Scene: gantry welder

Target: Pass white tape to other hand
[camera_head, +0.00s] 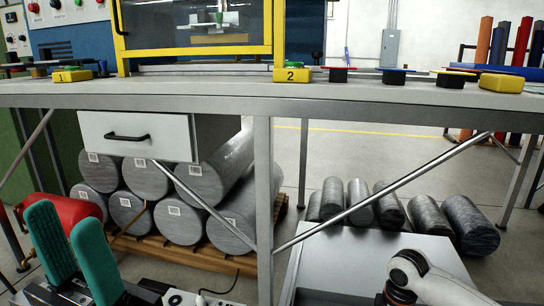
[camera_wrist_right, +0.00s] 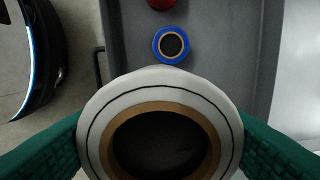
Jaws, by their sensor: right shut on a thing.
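The white tape (camera_wrist_right: 103,117) is a thick roll with a brown core, large and close in the right wrist view. My right gripper (camera_wrist_right: 160,142) is shut on it, with a green finger pressed on each side. The white tape does not show in the head view. My left gripper (camera_head: 65,214) is at the lower left of the head view, pointing up, its two green fingers apart with nothing between them. My right gripper is out of the head view.
In the right wrist view a blue tape roll (camera_wrist_right: 158,50) and a red thing (camera_wrist_right: 161,4) lie on a grey surface (camera_wrist_right: 225,60) below. In the head view a workbench (camera_head: 200,97) with a white drawer (camera_head: 135,135) stands ahead, with grey cylinders (camera_head: 205,180) beneath it.

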